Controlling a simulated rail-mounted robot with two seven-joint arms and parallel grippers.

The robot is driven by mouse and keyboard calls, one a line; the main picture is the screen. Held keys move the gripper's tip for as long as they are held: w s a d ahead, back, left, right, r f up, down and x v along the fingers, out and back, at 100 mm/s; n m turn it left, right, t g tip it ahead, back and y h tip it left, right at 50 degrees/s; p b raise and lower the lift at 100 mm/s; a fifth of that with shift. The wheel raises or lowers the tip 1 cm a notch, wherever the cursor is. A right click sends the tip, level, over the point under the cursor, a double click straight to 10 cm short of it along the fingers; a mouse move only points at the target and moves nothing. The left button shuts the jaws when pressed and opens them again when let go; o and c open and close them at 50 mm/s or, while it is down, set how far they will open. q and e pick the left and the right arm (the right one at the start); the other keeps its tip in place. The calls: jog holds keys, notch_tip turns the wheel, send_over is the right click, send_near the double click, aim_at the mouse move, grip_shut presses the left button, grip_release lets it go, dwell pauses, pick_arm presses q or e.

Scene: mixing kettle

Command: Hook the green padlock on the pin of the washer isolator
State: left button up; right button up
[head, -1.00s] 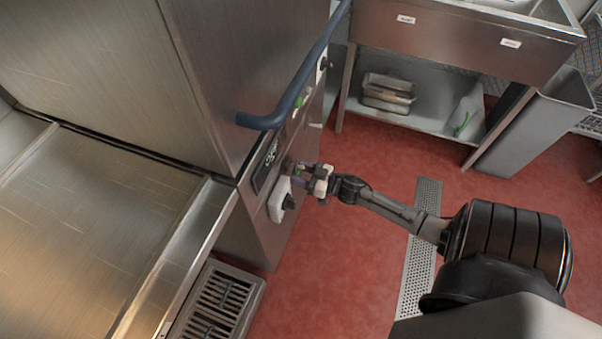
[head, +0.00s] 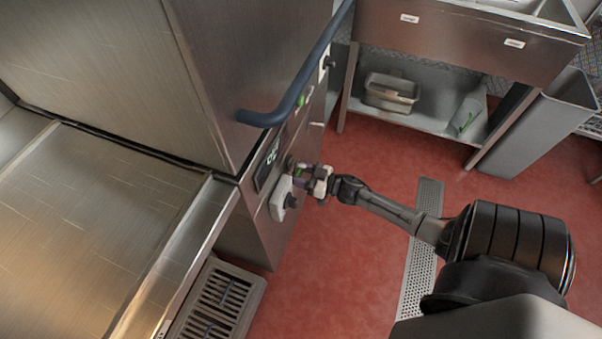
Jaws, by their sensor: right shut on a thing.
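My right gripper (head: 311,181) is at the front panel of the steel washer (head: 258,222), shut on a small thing. A bit of green shows between its fingers, which fits the green padlock (head: 299,172), mostly hidden by the fingers. The washer isolator (head: 281,198) is a pale box with a dark knob on the panel, just left of and below the gripper. Its pin is too small or hidden to make out, so I cannot tell whether the padlock touches it. My left gripper is not in view.
A blue bar handle (head: 290,95) juts out above the panel. A dark display (head: 267,165) and a green button (head: 301,101) are on the panel. A steel sink stand (head: 455,40) stands behind. A floor grate (head: 222,297) lies below. Red floor is clear around my arm.

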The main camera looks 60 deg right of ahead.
dwell(0.4)
jog(key=o, duration=1.4)
jog(key=shift+s, duration=0.15)
